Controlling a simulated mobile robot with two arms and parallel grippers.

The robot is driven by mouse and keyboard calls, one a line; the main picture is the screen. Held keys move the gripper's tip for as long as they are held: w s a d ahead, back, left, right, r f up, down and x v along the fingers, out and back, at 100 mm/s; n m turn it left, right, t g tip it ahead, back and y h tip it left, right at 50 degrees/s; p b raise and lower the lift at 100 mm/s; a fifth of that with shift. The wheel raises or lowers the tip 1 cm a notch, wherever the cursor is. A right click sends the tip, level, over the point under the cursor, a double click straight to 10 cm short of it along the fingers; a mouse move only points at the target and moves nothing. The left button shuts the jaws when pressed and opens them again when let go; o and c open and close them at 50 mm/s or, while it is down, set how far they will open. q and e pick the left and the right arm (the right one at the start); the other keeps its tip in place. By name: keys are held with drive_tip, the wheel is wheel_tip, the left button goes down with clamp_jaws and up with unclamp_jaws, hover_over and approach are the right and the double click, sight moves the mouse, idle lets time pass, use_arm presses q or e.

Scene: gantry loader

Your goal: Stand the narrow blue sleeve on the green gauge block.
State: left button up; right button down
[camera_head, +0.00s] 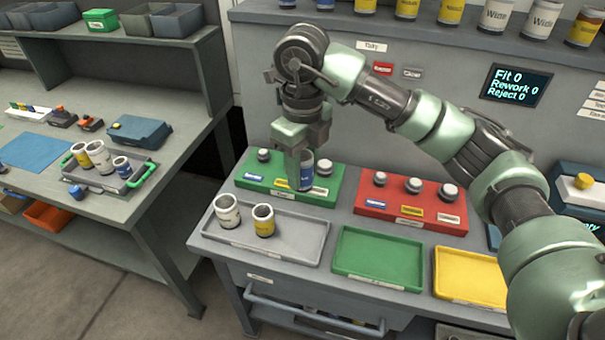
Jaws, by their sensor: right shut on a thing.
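The narrow blue sleeve (306,175) is upright between the fingers of my right gripper (302,152), which is shut on it. The sleeve is at the middle of the green gauge block (326,198). Grey-topped posts show on the block to the left (264,156) and right (323,168) of the sleeve. The middle post is hidden, and I cannot tell whether the sleeve is around it or touches the block. My left gripper is not in view.
A grey tray (285,247) in front holds a white sleeve (227,212) and a yellow-banded sleeve (263,220). A red gauge block (411,211) stands to the right. The green tray (378,258) and yellow tray (470,276) are empty. A side table (150,190) is at left.

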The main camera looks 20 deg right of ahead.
drive_tip(key=shift+r, duration=0.1)
drive_tip(key=shift+r+p, duration=1.25)
drive_tip(key=shift+r, duration=0.9)
